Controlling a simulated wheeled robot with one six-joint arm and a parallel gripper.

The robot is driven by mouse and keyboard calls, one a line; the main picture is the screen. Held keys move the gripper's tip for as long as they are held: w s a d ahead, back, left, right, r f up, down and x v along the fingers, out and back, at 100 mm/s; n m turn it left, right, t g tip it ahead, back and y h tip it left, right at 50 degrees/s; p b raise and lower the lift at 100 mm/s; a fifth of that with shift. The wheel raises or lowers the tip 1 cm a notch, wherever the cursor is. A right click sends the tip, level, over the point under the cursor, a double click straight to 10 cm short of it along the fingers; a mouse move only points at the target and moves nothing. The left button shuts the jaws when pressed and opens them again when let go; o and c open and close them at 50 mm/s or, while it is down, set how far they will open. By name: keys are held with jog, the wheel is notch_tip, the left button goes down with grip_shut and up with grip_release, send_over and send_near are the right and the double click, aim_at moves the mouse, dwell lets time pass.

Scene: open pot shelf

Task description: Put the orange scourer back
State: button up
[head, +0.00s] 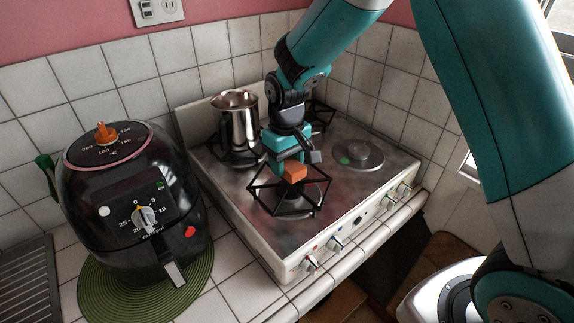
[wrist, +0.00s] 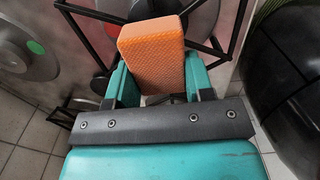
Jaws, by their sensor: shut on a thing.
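The orange scourer (head: 294,172) is a small block held just above the front-left burner grate (head: 262,187) of the stove in the head view. My gripper (head: 287,160) is shut on it. In the wrist view the orange scourer (wrist: 152,52) stands out from between the two teal fingers of my gripper (wrist: 155,88), with its textured face showing. Whether its lower end touches the grate cannot be told.
A metal pot (head: 238,122) stands on the back-left burner, close to my wrist. A black air fryer (head: 132,200) stands on a green mat (head: 92,299) left of the stove (head: 232,203). A burner cap (head: 358,155) without a grate is at right. Tiled walls (head: 180,52) stand behind.

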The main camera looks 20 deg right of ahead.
jog(key=shift+f, duration=1.05)
jog(key=shift+f, duration=0.4)
jog(key=o, duration=0.9)
jog(key=shift+r, duration=0.1)
